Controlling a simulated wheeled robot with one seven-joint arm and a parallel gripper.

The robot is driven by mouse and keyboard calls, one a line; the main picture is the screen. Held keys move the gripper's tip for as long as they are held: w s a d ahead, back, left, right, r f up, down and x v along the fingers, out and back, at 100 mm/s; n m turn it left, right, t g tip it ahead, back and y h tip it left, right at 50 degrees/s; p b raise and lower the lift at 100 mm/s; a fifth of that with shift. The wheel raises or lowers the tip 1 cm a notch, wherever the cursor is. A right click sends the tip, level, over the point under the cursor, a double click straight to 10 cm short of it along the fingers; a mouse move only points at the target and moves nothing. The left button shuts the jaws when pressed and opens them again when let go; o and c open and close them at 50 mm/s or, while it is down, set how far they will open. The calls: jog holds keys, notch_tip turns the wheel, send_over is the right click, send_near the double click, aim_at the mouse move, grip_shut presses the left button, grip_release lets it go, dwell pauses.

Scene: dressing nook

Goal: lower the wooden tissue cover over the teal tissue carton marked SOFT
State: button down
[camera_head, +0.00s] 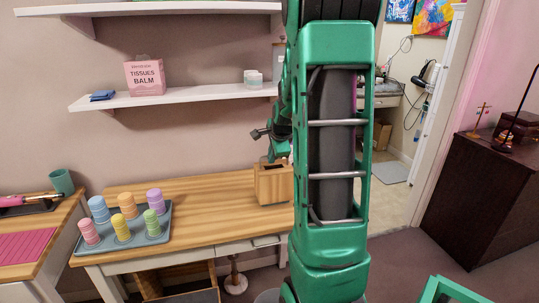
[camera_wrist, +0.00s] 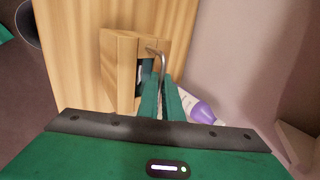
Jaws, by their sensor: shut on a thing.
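The wooden tissue cover (camera_head: 273,187) is a pale wood box at the right end of the wooden table in the head view. It also shows in the wrist view (camera_wrist: 121,72), with an opening in its top and a bent grey handle (camera_wrist: 158,52). My gripper (camera_wrist: 161,98) is shut on the cover, at or beside this handle; the exact contact is hard to see. A small dark and whitish patch shows inside the opening, too little to identify. The teal carton marked SOFT is not clearly visible. I cannot tell whether the cover rests on the table or hangs just above it.
The table (camera_head: 205,220) carries a blue-grey tray (camera_head: 110,249) with several coloured cups at left. A purple-capped white bottle (camera_wrist: 203,112) lies near the cover in the wrist view. A pink TISSUES BALM carton (camera_head: 145,77) stands on the wall shelf (camera_head: 190,98).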

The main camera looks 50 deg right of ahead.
jog(key=shift+f, duration=0.8)
jog(key=c, duration=1.9)
grip_release()
jog(key=shift+o, duration=0.2)
jog(key=v, duration=1)
jog(key=shift+r, duration=0.35)
jog(key=shift+s+a, duration=0.1)
jog(key=shift+s, duration=0.05)
jog(key=s+a+f+n+g+y, duration=0.2)
jog(key=s+a+f+n+g, duration=0.1)
jog(key=s+a+n, duration=0.6)
jog(key=s+a+f+n+g+y, duration=0.1)
jog(key=s+a+f+n+g, duration=0.1)
jog(key=s+a+n, duration=0.7)
jog(key=s+a+f, duration=0.1)
jog(key=s+a, duration=0.2)
jog(key=s, duration=0.1)
jog(key=shift+s+g+y, duration=0.35)
jog(key=shift+g+y, duration=0.05)
